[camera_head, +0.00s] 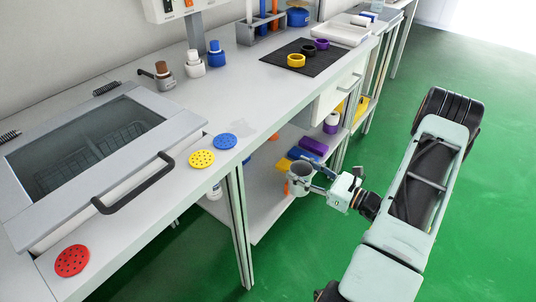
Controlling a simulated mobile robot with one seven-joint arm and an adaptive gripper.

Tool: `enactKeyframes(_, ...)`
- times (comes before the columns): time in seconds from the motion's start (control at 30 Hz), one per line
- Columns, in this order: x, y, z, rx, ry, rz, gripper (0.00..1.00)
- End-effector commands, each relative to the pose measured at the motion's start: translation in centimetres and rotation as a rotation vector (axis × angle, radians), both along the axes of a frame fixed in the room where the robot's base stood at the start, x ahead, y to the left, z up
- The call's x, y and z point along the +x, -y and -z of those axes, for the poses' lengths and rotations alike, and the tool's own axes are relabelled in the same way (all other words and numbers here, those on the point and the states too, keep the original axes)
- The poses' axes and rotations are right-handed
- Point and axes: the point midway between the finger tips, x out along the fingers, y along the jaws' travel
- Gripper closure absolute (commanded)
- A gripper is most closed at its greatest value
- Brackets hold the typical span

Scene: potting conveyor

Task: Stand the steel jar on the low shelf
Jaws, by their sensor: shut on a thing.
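The steel jar (299,183) is a grey, open-topped cylinder at the front edge of the bench's lower level. My gripper (312,183) is shut on the jar from the right. The jar looks upright, with its dark opening facing up. The low shelf (262,212) is the pale board under the bench, partly hidden by the bench top and legs. The jar overlaps the shelf's front edge in this view. I cannot tell whether its base touches the shelf.
Blue and yellow blocks (299,154), a purple block (314,145) and a white-and-purple container (331,122) stand on the shelf behind the jar. A bench leg (241,230) rises to the left. The shelf's near-left part looks bare. Green floor (330,240) lies open in front.

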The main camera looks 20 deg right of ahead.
Motion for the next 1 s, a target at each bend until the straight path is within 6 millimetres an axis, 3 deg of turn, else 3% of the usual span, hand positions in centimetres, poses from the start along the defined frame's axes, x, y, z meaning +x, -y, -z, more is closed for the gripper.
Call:
enactKeyframes(0.23,0.2,-0.8,0.5,0.001,0.000,0.000,0.98)
enactKeyframes(0.63,1.9,-9.5,4.9,0.004,-0.002,-0.003,0.98)
enactKeyframes(0.8,2.4,-11.7,7.8,0.002,0.000,-0.001,0.98)
enactKeyframes(1.0,2.7,-12.8,9.1,0.001,0.001,0.001,0.98)
